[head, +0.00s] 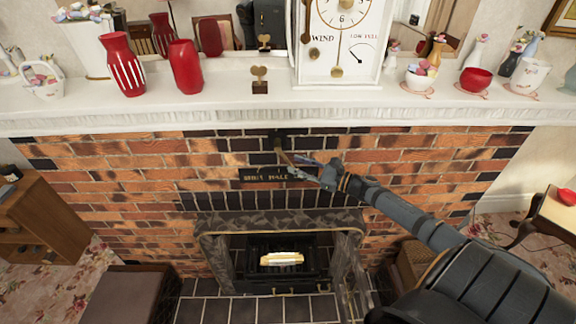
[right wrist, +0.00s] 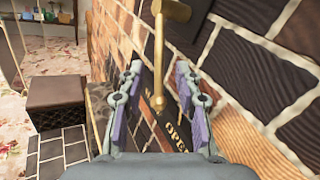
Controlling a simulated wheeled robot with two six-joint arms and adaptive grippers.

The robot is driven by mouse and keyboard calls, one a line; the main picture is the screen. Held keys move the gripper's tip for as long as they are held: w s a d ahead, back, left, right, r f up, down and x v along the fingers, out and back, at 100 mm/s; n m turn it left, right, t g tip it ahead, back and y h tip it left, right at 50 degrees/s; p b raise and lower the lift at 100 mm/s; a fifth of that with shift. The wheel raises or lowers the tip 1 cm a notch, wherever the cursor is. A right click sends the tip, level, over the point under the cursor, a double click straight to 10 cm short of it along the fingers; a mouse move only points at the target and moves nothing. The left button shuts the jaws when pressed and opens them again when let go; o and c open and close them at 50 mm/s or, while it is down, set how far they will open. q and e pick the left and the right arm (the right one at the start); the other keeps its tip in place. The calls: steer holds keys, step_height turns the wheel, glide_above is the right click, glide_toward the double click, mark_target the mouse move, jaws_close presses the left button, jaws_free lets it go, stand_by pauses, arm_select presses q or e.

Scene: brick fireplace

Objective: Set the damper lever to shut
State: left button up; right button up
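The damper lever (right wrist: 159,62) is a thin brass rod with a small knob at its lower end. It hangs from a brass pivot on the brick wall. In the head view the lever (head: 284,155) slants down to the right. In the right wrist view the plate (right wrist: 176,136) shows "OPEN". My right gripper (head: 311,172) is open, and in the wrist view its fingers (right wrist: 160,100) stand on either side of the rod, with gaps visible. My left gripper is out of view.
The white mantel shelf (head: 200,112) juts out above the lever, carrying red vases (head: 185,68), a clock (head: 340,45) and bowls. The firebox (head: 282,262) lies below. A wooden side table (head: 545,215) stands at the right.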

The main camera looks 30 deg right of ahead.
mark_target(288, 162)
steer(key=x, duration=0.3)
steer(key=shift+w+a+r, duration=0.15)
steer(key=shift+w+r, duration=0.05)
steer(key=shift+r, duration=0.05)
steer(key=shift+w+a+p, duration=0.15)
steer(key=shift+p, duration=0.15)
steer(key=shift+w, duration=0.15)
steer(key=shift+f, duration=0.15)
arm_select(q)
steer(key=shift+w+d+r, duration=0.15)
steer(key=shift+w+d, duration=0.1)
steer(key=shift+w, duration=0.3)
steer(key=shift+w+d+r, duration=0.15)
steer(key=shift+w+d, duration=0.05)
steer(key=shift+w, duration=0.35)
arm_select(e)
jaws_close()
